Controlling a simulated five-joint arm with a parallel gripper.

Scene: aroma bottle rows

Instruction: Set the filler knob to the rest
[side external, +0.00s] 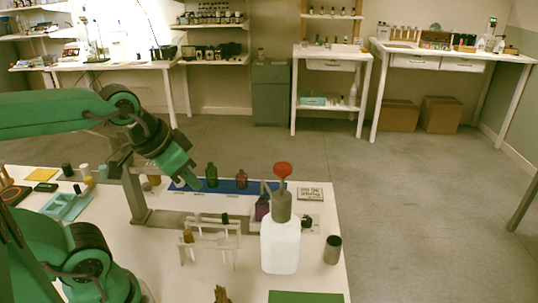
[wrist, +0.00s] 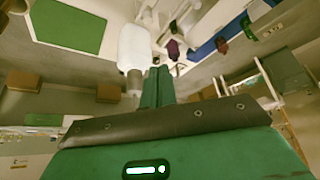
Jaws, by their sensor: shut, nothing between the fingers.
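A red knob (side external: 283,169) stands at the top of a grey cylinder (side external: 282,207), in line with a large white bottle (side external: 280,245) at the right of the table. I take it for the filler knob, but cannot tell how it is mounted or what marks its rest. My gripper (side external: 194,182) is shut and empty, pointing down above the table, left of the knob and apart from it. In the wrist view my shut fingers (wrist: 157,86) sit beside the white bottle (wrist: 134,45); the red knob is not clear there.
A blue strip (side external: 230,186) carries a green bottle (side external: 211,175) and a reddish bottle (side external: 242,180). A purple bottle (side external: 262,208) stands left of the cylinder. A tube rack (side external: 210,250) is in front.

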